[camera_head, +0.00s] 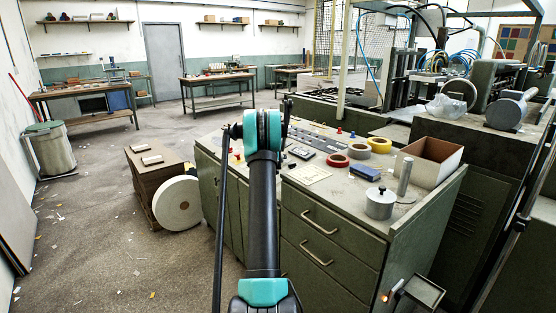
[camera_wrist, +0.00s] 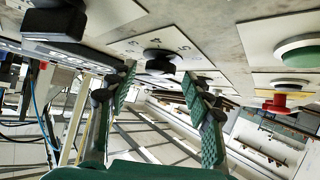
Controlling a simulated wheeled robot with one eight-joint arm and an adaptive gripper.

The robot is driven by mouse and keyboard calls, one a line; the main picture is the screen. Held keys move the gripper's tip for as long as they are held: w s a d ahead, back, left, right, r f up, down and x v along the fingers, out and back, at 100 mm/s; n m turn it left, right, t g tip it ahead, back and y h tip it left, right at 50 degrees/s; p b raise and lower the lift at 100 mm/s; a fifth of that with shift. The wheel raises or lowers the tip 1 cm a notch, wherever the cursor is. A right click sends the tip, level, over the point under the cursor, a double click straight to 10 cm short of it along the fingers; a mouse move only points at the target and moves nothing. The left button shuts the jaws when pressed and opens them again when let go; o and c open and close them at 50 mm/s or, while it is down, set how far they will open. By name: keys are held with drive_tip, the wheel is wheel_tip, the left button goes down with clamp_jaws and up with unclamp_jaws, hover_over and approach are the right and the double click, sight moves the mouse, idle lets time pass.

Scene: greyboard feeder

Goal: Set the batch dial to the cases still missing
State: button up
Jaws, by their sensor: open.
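The batch dial appears to be the black round knob (camera_wrist: 160,58) on a white plate (camera_wrist: 125,45) with dark figures, upper middle of the wrist view. I cannot read its setting. My gripper (camera_wrist: 160,75) is open; its two green-padded fingers stand left and right of the knob, with no clear contact visible. In the head view my arm hides the gripper's fingers and the dial over the console top (camera_head: 345,190). A paper sheet (camera_head: 308,173) and a small dark device (camera_head: 301,152) lie on the console; their writing is too small to read.
In the wrist view, a green button (camera_wrist: 298,52) and a red knob (camera_wrist: 279,103) are at right, and a black block (camera_wrist: 55,22) at upper left. Tape rolls (camera_head: 359,151), a blue box (camera_head: 365,172), a metal pot (camera_head: 380,203) and an open carton (camera_head: 430,160) crowd the console's right side.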

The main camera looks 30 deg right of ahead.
drive_tip(key=v, duration=1.1)
drive_tip(key=w+a+r+m+g, duration=0.4)
drive_tip(key=w+r+m+g, duration=0.25)
drive_tip(key=r+m, duration=0.2)
drive_tip(key=shift+g+y, duration=0.3)
drive_tip(key=shift+g, duration=0.15)
drive_tip(key=x, duration=1.7)
drive_tip(key=shift+s+f, duration=0.1)
drive_tip(key=shift+f, duration=0.5)
drive_tip(key=c, duration=1.2)
